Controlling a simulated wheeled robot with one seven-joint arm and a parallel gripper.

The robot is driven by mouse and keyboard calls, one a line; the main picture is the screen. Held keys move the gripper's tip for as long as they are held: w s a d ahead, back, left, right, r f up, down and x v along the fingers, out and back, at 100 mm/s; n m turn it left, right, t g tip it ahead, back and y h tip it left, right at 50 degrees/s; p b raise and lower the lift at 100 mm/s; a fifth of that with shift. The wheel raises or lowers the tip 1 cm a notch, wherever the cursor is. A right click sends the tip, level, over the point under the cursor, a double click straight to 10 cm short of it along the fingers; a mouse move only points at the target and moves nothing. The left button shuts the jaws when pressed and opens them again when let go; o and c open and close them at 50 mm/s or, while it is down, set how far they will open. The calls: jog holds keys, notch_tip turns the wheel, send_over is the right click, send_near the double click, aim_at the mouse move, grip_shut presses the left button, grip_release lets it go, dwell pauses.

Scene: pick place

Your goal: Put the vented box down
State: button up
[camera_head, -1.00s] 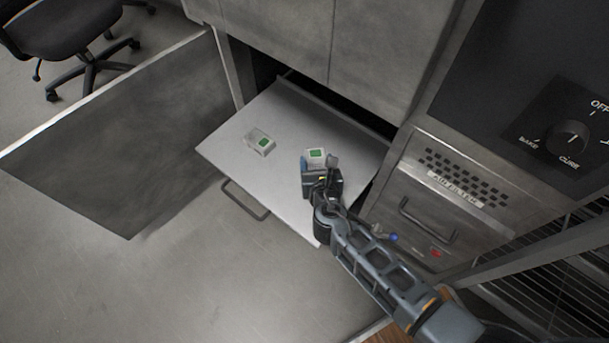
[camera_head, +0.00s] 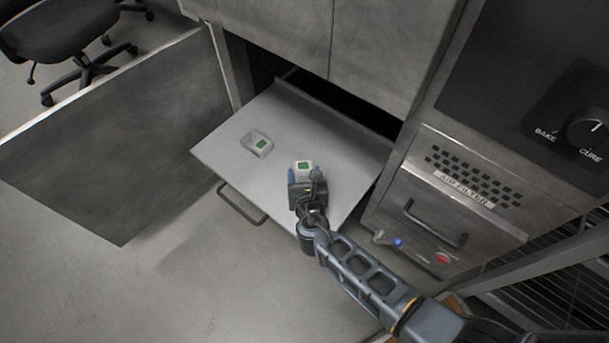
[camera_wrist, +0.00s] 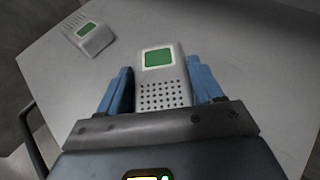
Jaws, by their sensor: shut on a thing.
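The vented box is a small pale grey box with a green square on top and rows of small holes; it shows in the wrist view (camera_wrist: 165,78) and in the head view (camera_head: 303,168). My gripper (camera_head: 306,176) has its blue fingers on either side of this box and is shut on it, also in the wrist view (camera_wrist: 163,88). The box is over the pale pulled-out shelf (camera_head: 225,155); I cannot tell whether its underside touches the surface. The near end of the box is hidden behind my gripper.
A second grey box with a green square and slots (camera_head: 257,143) sits on the shelf to the left, apart from my gripper; it also shows in the wrist view (camera_wrist: 88,36). A handle (camera_head: 241,204) is on the shelf's front. Bare shelf lies between the boxes.

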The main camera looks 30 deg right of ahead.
jog(key=o, duration=1.1)
jog(key=shift+o, duration=0.2)
jog(key=shift+r, duration=0.1)
jog(key=p+v, duration=0.4)
jog(key=v, duration=0.8)
